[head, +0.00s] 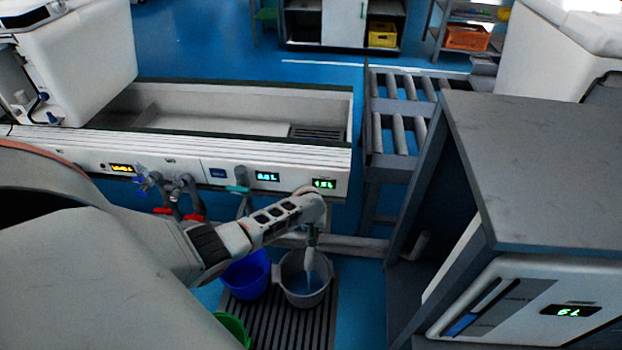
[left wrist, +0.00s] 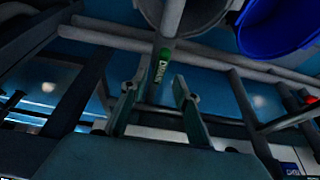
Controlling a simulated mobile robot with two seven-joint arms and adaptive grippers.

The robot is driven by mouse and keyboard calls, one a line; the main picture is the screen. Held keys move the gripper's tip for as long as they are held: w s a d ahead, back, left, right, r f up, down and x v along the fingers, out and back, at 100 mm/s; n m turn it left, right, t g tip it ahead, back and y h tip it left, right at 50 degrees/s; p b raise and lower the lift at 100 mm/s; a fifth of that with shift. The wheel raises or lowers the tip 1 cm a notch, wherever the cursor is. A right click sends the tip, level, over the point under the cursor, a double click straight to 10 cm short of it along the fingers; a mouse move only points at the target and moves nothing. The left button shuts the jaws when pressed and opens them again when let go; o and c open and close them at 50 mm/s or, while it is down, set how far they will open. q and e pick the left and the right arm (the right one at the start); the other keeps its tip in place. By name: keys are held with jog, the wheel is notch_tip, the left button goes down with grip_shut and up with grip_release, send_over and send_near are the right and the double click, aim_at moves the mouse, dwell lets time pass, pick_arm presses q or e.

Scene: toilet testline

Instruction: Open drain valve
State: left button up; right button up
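A green drain valve handle (left wrist: 159,64) marked "DRAIN" shows in the left wrist view, on a thin bar just beyond my fingertips. My left gripper (left wrist: 157,84) has its two fingers apart, with the handle's near end in line with the gap between them. I cannot tell whether a finger touches it. In the head view my left arm reaches across in front of the test bench (head: 215,165), its wrist above the grey bucket (head: 292,291). The drain handle is hidden there. My right gripper is in neither view.
A blue bucket (head: 246,274) stands left of the grey one on a slatted floor grate (head: 270,326). Red-handled valves (head: 193,217) and a teal handle (head: 238,189) sit on the bench front. A dark-topped cabinet (head: 540,180) stands close on the right.

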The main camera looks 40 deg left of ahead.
pick_arm(q)
jog(key=shift+v, duration=1.5)
